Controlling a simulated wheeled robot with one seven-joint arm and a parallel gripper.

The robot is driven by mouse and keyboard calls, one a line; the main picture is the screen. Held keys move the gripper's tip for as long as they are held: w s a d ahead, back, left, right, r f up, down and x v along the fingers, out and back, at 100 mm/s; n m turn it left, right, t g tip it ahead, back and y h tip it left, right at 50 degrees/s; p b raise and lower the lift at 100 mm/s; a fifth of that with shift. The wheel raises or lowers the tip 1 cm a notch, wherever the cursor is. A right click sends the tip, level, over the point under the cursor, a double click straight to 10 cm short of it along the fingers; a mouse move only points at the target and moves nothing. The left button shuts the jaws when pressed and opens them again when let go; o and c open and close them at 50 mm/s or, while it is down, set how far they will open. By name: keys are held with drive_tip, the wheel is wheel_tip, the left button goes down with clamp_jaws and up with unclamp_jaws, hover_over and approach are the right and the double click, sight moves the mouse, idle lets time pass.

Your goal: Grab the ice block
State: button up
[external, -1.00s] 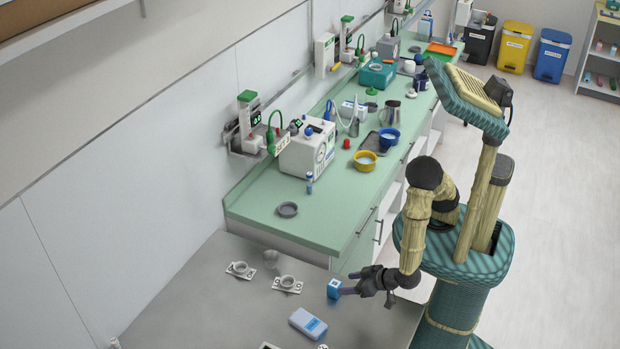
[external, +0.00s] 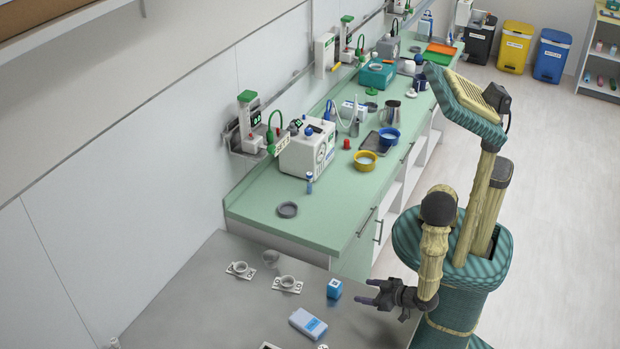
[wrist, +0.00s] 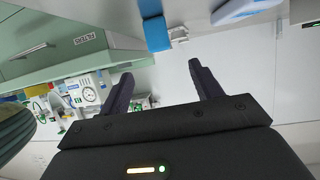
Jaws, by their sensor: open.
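A small blue cube (external: 334,289) with a white mark on its side, which looks like the ice block, stands on the grey table (external: 200,310). A flat pale blue-and-white pack (external: 307,324) lies nearer the front. My gripper (external: 362,291) is to the right of the cube, low over the table's right side, with a gap between them. Its fingers are apart and empty, pointing toward the cube. In the wrist view the blue cube (wrist: 157,33) is beyond the open fingers (wrist: 158,75), and part of the pack (wrist: 245,9) shows at the top edge.
The green counter (external: 330,225) with devices and bowls adjoins the table at the back. The tabletop between gripper and cube is clear.

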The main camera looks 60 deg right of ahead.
sight(339, 285)
drive_tip(key=x, duration=0.8)
drive_tip(key=shift+p, duration=0.3)
drive_tip(key=x, duration=0.3)
drive_tip(key=p+x, duration=0.1)
drive_tip(key=x, duration=0.1)
drive_tip(key=shift+w+r, duration=0.25)
drive_tip(key=c, duration=1.1)
